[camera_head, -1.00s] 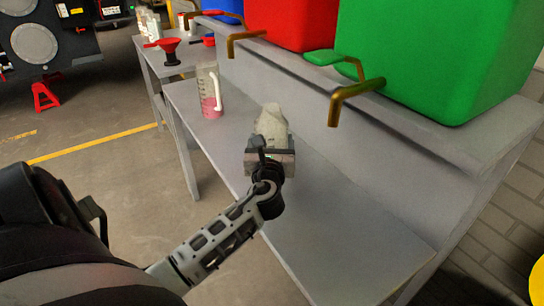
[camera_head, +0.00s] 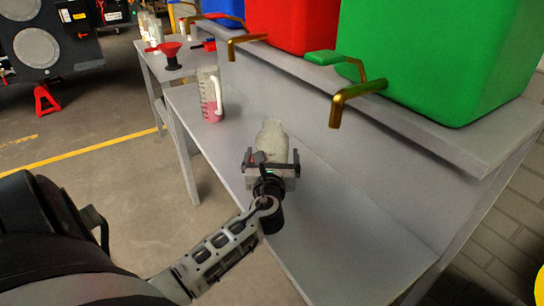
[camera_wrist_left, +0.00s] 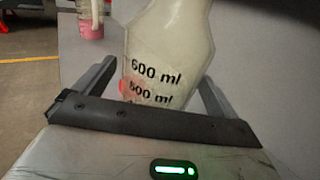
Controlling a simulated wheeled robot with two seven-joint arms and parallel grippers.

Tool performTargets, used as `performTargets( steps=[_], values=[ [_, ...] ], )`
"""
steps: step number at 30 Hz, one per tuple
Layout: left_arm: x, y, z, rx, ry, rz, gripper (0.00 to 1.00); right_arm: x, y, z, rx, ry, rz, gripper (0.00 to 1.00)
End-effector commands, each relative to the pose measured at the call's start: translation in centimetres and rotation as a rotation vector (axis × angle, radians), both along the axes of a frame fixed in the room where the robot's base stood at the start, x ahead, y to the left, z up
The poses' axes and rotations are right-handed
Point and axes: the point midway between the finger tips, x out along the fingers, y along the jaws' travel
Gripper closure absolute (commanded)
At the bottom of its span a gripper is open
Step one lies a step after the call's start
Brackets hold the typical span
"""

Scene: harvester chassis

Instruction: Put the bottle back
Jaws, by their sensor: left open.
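A pale, translucent bottle (camera_head: 271,140) stands on the grey bench, just beyond my left gripper. In the left wrist view the bottle (camera_wrist_left: 163,50) fills the upper middle and shows the marks 600 ml and another below it. My left gripper (camera_head: 272,158) is open. Its two fingers lie on either side of the bottle, with gaps visible in the wrist view. The bottle's base is hidden by the gripper body. My right gripper is not in view.
A clear measuring jug (camera_head: 210,95) with pink liquid stands farther back on the bench (camera_head: 340,240). Red (camera_head: 290,25) and green (camera_head: 440,60) containers with brass taps (camera_head: 350,100) stand on the raised shelf. A red funnel (camera_head: 171,52) is on the far table. The near bench is clear.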

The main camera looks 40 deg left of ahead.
Motion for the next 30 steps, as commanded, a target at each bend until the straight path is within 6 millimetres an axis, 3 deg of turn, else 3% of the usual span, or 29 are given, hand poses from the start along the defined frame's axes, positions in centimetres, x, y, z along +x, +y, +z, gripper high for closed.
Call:
performTargets(
  steps=[5,18,30],
  values=[
    [-1.3,-1.1,0.1,-0.001,0.001,-0.002,0.04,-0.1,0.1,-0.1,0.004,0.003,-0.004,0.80],
    [-8.1,-6.6,0.2,-0.002,0.001,0.000,0.04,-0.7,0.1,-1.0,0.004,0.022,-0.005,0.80],
    [-9.3,-7.6,0.4,0.000,-0.001,0.001,0.04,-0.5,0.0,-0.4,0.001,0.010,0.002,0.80]
  ],
)
